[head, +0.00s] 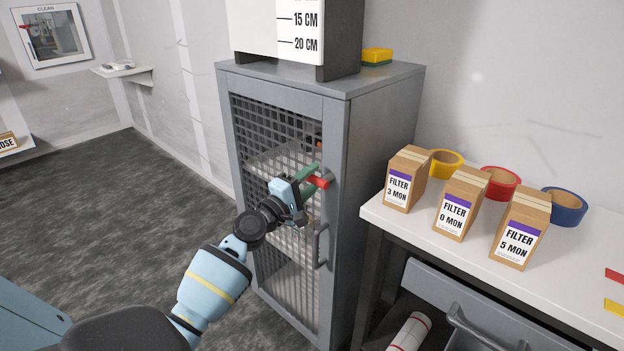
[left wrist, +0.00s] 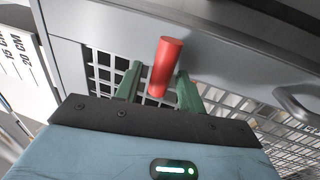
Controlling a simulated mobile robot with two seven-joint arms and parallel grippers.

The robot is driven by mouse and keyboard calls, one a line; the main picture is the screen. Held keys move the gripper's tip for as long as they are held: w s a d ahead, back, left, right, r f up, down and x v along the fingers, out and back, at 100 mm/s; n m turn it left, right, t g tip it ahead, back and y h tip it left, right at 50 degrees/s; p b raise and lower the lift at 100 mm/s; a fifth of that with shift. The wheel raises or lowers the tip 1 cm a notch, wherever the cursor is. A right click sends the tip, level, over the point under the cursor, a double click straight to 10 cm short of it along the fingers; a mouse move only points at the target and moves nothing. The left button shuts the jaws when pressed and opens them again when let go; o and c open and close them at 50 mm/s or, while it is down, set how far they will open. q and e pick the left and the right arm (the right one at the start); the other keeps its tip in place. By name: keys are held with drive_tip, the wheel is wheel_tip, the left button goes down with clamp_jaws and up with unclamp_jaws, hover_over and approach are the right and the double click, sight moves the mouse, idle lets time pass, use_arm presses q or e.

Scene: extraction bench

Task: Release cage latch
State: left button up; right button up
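The cage (head: 378,135) is a grey metal cabinet with a mesh door, which is shut. Its latch (head: 320,182) is a short red bar near the right edge of the door. My left gripper (head: 308,176) is at the latch, with its green fingers pointing to the door. In the left wrist view the red latch (left wrist: 166,65) stands between the two green fingers (left wrist: 158,88). A gap shows on the left side of the latch; the right finger is close to it. Contact cannot be told. My right gripper is not in view.
A grey door handle (head: 321,246) is below the latch. To the right, a white bench (head: 465,248) bears filter boxes (head: 457,204) and tape rolls (head: 501,183). The floor at left is clear.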

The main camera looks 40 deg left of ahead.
use_arm(q)
drive_tip(key=v, duration=0.7)
drive_tip(key=shift+s, duration=0.2)
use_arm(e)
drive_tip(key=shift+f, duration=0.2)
